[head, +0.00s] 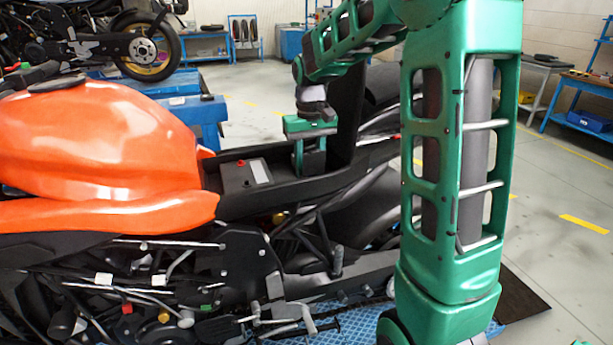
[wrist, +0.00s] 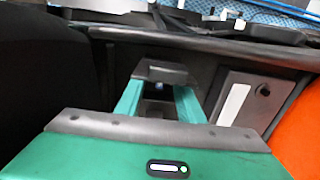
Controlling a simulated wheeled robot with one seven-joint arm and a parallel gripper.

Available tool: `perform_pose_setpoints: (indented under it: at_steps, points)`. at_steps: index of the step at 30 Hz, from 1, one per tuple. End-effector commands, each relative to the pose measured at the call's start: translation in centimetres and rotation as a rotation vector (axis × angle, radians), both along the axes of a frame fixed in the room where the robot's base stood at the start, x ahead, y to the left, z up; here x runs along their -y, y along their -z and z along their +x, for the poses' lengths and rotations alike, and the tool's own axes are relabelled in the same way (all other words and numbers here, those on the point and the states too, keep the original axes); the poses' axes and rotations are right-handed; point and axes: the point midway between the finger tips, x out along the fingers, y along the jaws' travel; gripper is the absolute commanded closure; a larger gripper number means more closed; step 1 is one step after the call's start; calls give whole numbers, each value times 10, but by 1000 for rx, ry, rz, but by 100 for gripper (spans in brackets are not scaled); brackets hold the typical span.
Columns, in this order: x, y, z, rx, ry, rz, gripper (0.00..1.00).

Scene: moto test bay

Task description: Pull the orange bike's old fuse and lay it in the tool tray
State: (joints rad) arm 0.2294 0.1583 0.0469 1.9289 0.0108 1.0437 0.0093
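The orange bike (head: 95,140) stands at the left in the head view, with its under-seat bay open. My gripper (head: 309,172) points down into the rear of that bay. In the wrist view my gripper's two green fingers (wrist: 158,104) stand apart, with a gap between them. A dark grey housing (wrist: 162,71) lies at the fingertips. A tiny bluish spot (wrist: 158,86) shows between the fingers; I cannot tell whether it is the old fuse. Contact with the fingers is unclear. I cannot make out the tool tray in either view.
A black box with a white label and red cap (head: 245,177) sits in the bay beside the gripper. The raised black seat (head: 347,105) stands just behind it. A workbench with a blue bin (head: 588,122) is far right.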

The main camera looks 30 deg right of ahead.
Motion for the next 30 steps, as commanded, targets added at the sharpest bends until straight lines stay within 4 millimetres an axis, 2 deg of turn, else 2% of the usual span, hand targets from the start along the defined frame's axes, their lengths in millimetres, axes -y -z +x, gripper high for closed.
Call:
perform_pose_setpoints:
  at_steps: [27,28,30]
  points:
    - [0,0,0,0,-1,0,66]
    - [0,0,0,0,-1,0,68]
    - [-1,0,0,0,-1,0,85]
